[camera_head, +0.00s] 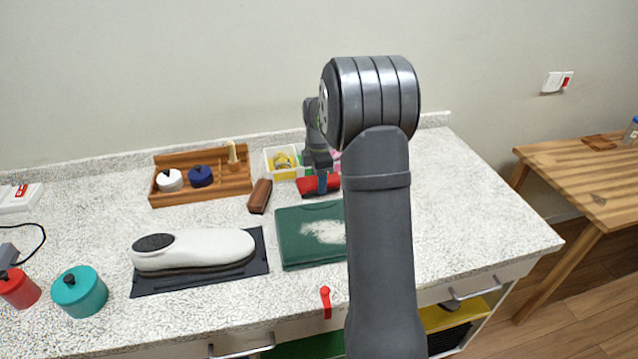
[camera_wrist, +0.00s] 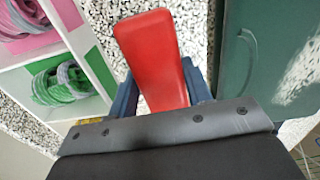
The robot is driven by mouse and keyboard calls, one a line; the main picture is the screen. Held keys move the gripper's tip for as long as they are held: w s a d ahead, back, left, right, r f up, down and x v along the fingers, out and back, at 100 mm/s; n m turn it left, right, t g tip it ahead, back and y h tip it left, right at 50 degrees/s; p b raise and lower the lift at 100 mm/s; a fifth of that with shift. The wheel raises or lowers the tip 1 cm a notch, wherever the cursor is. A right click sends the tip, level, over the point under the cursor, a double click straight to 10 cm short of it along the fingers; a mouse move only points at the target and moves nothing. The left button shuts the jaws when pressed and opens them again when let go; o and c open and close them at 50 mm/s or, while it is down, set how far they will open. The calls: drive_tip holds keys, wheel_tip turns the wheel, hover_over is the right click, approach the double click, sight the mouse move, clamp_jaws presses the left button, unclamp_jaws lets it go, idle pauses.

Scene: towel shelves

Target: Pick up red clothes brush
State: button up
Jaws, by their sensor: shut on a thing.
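I cannot tell whether the brush touches the counter.
A brown brush (camera_head: 260,196) lies just left. A wooden rack (camera_head: 200,192) and a white divided box (camera_head: 268,170) stand behind. A white iron-like object (camera_head: 195,250) rests on a dark mat (camera_head: 262,262). The right counter is clear.

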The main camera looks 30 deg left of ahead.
wheel_tip(320, 180, up, 3)
drive_tip(key=shift+r, duration=0.1)
drive_tip(key=w+d+r, duration=0.1)
drive_tip(key=d+r, duration=0.5)
drive_tip(key=d, duration=0.5)
drive_tip(key=shift+w+d+r, duration=0.25)
drive_tip(key=shift+d, duration=0.05)
